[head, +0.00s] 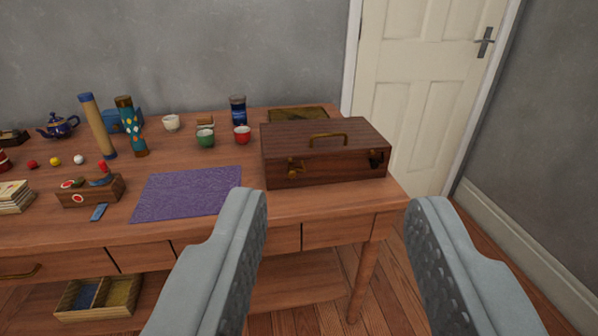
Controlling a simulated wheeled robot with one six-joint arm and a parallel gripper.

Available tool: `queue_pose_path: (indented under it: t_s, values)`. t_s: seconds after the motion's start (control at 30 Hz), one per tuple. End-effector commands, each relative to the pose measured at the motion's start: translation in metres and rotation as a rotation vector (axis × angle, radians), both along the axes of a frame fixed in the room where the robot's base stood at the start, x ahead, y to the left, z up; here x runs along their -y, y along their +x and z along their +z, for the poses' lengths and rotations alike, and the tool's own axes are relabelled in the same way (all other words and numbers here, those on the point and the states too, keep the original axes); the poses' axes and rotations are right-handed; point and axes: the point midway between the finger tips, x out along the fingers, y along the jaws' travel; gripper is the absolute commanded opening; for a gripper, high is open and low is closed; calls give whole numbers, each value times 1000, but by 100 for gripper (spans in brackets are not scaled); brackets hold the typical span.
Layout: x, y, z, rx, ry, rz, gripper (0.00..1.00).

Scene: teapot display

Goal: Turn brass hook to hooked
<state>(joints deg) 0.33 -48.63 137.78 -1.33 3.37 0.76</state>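A dark brown wooden case (325,160) stands closed at the right end of the wooden table, with a brass handle (328,135) on its lid. A small brass hook fitting (296,168) is on the left of its front face. A dark fitting (376,159) is at the front right. The fittings are too small to tell whether the hook is hooked. My gripper (338,206) is open and empty, its two grey fingers wide apart in the foreground. It is in front of the case, apart from it, and the case shows between and beyond the fingertips.
A purple mat (188,193) lies left of the case on the table (255,208). Two tall tubes stand further left. A white door (420,90) is behind; floor is clear at right.

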Motion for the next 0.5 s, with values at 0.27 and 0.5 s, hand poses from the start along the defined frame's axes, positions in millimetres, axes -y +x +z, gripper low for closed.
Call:
queue_pose_path:
  t_s: [0.27,0.5]
  values:
    - [5,78,-35,7,-33,-2,42]
    - [7,137,-74,19,-54,17,42]
